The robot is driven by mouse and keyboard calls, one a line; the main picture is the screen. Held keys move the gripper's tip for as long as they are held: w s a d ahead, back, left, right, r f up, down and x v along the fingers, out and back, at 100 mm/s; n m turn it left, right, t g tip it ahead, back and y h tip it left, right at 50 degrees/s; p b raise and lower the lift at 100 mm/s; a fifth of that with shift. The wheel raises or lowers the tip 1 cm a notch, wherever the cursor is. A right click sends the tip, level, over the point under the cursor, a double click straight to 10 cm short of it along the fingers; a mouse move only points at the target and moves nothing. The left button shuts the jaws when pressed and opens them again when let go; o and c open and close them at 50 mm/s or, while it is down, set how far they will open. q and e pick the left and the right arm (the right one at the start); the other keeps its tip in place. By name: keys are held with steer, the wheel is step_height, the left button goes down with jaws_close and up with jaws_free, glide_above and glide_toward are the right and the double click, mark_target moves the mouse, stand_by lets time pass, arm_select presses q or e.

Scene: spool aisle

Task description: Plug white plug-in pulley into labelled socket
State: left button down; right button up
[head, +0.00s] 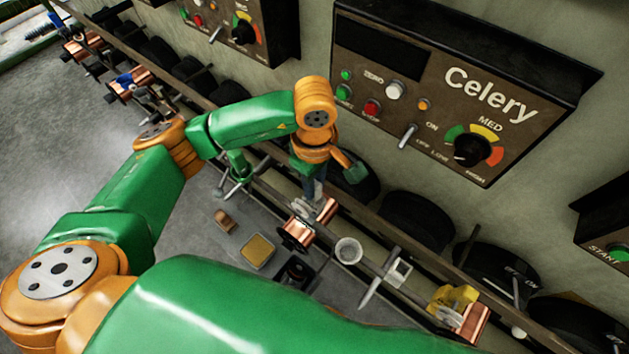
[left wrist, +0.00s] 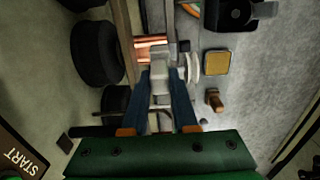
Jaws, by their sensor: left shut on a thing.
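My left gripper (head: 314,190) reaches down to the rail below the Celery panel. In the left wrist view its two blue fingers (left wrist: 166,102) are closed around a pale block. A white disc (left wrist: 193,68) shows just beyond the fingertips, to the right of this block; together they look like the white plug-in pulley. In the head view the white pulley (head: 301,207) shows small below the fingers, beside a copper spool (head: 324,209). I cannot tell whether it is seated in anything. No socket label is readable at the fingertips. My right gripper is out of view.
The Celery control panel (head: 455,85) hangs on the wall above. Along the rail (head: 378,268) are a white cup (head: 348,250), a white bracket (head: 399,271) and a yellow bracket (head: 453,298). Black wheels (head: 418,220) stand behind. A yellow-topped tray (head: 257,251) lies below on the grey floor.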

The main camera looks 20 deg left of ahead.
arm_select(q)
steer(key=shift+f, duration=0.2)
steer(key=c, duration=0.6)
jaws_free()
steer(key=shift+r, duration=0.1)
step_height(320, 180, up, 7)
steer(key=shift+r, duration=0.1)
